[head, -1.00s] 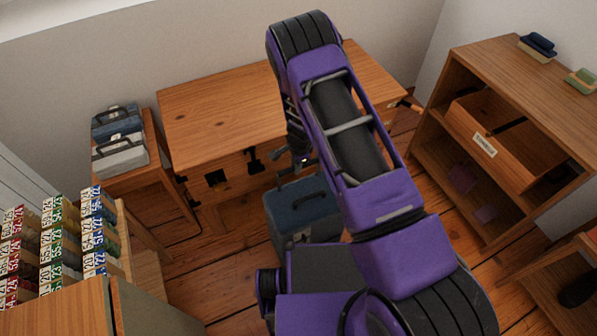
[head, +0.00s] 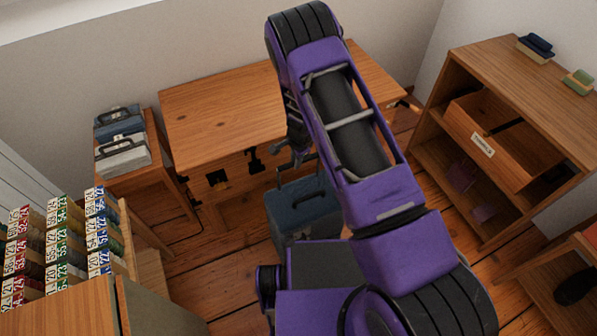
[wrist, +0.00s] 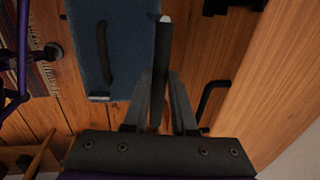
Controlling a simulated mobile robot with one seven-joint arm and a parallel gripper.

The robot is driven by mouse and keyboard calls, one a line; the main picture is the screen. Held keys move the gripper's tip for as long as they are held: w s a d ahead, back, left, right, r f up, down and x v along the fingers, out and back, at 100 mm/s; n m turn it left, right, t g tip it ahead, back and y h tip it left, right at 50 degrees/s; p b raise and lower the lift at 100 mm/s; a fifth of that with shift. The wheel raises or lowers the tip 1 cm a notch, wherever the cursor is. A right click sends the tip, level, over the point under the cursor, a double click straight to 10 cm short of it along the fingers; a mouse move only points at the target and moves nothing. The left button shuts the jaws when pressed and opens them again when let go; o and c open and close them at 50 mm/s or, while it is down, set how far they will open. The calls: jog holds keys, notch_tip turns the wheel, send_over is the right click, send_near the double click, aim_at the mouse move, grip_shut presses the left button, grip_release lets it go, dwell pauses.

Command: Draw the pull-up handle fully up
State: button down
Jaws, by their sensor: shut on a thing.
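A blue suitcase (head: 305,212) stands on the floor in front of the wooden desk; its top also shows in the wrist view (wrist: 130,30), with a dark carry handle (wrist: 104,52). In the wrist view my gripper (wrist: 160,74) is shut on the dark bar of the pull-up handle (wrist: 163,45), which is seen nearly end-on and lies between the fingers. In the head view the handle stands above the suitcase's rear edge, with a thin post (head: 279,178) showing at its left. My arm hides much of the handle and the gripper there.
The wooden desk (head: 225,105) is close behind the suitcase. A side table at left holds a grey case (head: 123,155) and a blue case (head: 120,121). A shelf unit (head: 560,115) stands at right. A rack of colored items (head: 60,245) is at front left.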

jog(key=shift+w+r+p, duration=0.1)
jog(key=shift+r+p, duration=2.35)
jog(key=shift+r, duration=1.7)
jog(key=shift+r+p, duration=0.6)
jog(key=shift+r, duration=0.3)
jog(key=c, duration=0.7)
grip_release()
jog(key=shift+c, duration=0.2)
